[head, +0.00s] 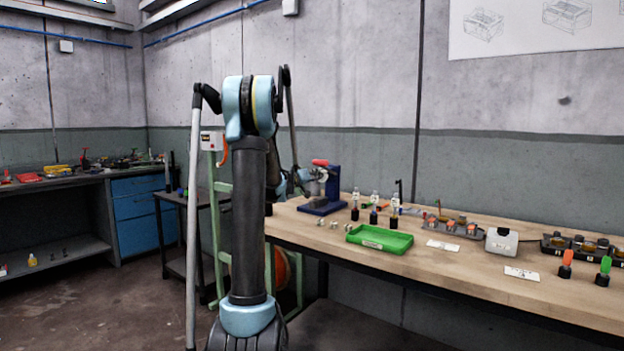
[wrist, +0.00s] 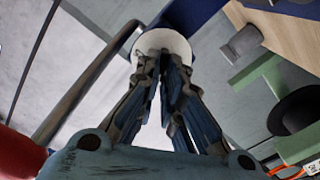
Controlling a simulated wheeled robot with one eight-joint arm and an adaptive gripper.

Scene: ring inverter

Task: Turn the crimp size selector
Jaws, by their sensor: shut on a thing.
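The crimp press (head: 333,187), a dark blue stand with a red handle (head: 320,162), stands at the left end of the wooden bench. My gripper (head: 302,180) is at the press's left side, partly hidden behind my arm in the head view. In the wrist view my gripper (wrist: 168,66) has its fingers close together on a pale round knob (wrist: 150,42), which I take for the crimp size selector. The knob sits against a dark blue part of the press (wrist: 188,12). Its face and any size marks are hidden.
A green tray (head: 380,238) lies on the bench (head: 480,274) with small metal pieces beside it. Several dark bottles (head: 373,214) stand behind it. Fixtures and a white box (head: 501,242) are farther right. A green frame (head: 222,200) stands left of the bench.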

